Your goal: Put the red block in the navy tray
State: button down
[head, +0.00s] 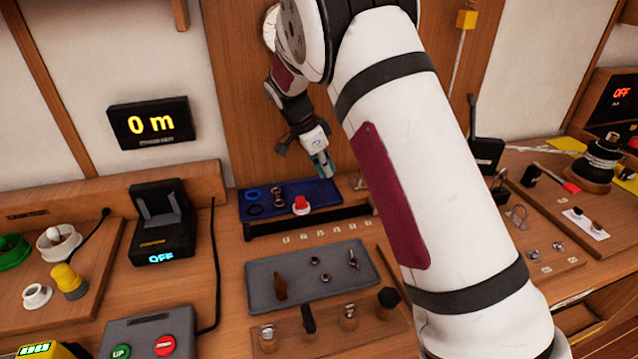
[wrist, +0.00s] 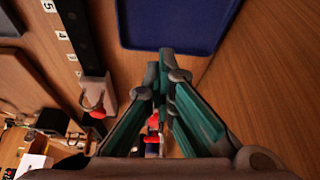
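The navy tray (head: 325,189) lies at the back of the bench in the head view, and part of its bare floor shows at the top of the wrist view (wrist: 180,20). A small red piece with a pale base (head: 300,204) shows at its front edge; I cannot tell whether this is the red block. My gripper (head: 323,168) hangs above the tray's right end. In the wrist view its teal fingers (wrist: 168,68) come together at the tips, with nothing seen held there. A red spot (wrist: 153,121) shows through the gap behind the tips, too small to identify.
Dark rings and a metal part (head: 278,197) lie in the tray. A black rail (head: 315,223) runs along its front, with number labels before it. A grey tray (head: 330,287) with small parts sits nearer. My arm hides much of the right middle.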

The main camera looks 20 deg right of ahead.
jog(key=shift+f, duration=2.35)
jog(key=c, duration=0.6)
grip_release()
jog(key=shift+a+r, duration=0.1)
jog(key=w+v, duration=0.1)
jog(key=v, duration=1)
jog(key=s+d+r+n+y, duration=0.2)
jog(key=s+r+n, duration=0.1)
jog(key=s+r, duration=0.5)
jog(key=s+d+r+n+t+y+p, duration=0.1)
jog(key=s+r+n, duration=0.3)
jog(key=s, duration=0.7)
jog(key=s+d+r+n+t+y+p, duration=0.1)
jog(key=s+r+n, duration=0.3)
jog(key=s, duration=0.7)
jog(key=s+f+n, duration=0.1)
jog(key=s+n, duration=0.1)
jog(key=s, duration=0.4)
jog(key=s+f+n+t, duration=0.1)
jog(key=s+f+n, duration=0.1)
jog(key=s, duration=0.4)
jog(key=shift+a+f+n+t+y, duration=0.3)
jog(key=shift+a+n, duration=0.1)
jog(key=shift+n, duration=0.4)
